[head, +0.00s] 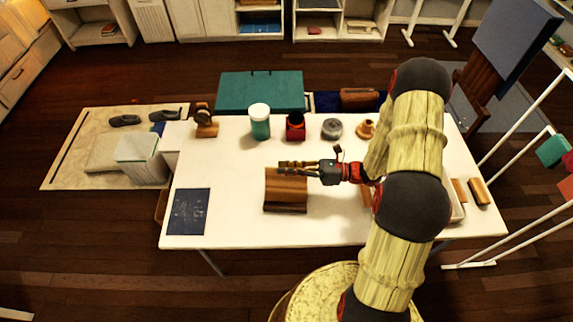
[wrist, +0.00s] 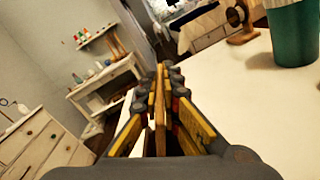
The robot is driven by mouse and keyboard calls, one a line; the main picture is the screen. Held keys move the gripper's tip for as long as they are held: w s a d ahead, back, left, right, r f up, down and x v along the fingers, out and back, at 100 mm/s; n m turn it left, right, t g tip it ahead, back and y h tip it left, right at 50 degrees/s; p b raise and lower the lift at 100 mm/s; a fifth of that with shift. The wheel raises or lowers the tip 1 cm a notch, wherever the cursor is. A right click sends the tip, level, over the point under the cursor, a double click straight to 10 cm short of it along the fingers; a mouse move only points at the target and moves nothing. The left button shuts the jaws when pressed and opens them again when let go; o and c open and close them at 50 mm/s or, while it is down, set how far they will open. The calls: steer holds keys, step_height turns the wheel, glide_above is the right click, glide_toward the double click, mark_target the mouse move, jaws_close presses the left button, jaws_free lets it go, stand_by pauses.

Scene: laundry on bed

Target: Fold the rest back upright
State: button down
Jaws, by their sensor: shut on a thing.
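The wooden rest (head: 286,186) stands on the white table, left of my arm, with its broad panel raised and leaning and a darker base along its near side. My gripper (head: 284,165) reaches in from the right at the panel's top edge. In the wrist view my gripper (wrist: 162,78) is closed with the thin wooden panel (wrist: 160,115), seen edge-on, between its fingers. The lower part of the rest and any hinge are hidden in the wrist view.
Along the table's far side stand a wooden stand (head: 206,122), a teal jar (head: 260,124), a red box (head: 295,127), a grey tin (head: 332,129) and a small wooden piece (head: 366,129). A dark blue mat (head: 188,211) lies at left.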

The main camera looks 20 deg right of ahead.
steer(key=s+n, duration=0.1)
steer(key=s+a+r+n+p, duration=0.1)
steer(key=s+n, duration=0.1)
steer(key=shift+s+a+r+n, duration=0.15)
steer(key=shift+s+a+n, duration=0.1)
steer(key=shift+s+n, duration=0.05)
steer(key=shift+s+a+p, duration=0.35)
steer(key=shift+s+p, duration=0.35)
steer(key=shift+s, duration=0.15)
stand_by(0.8)
steer(key=c, duration=2)
jaws_free()
steer(key=v, duration=1.2)
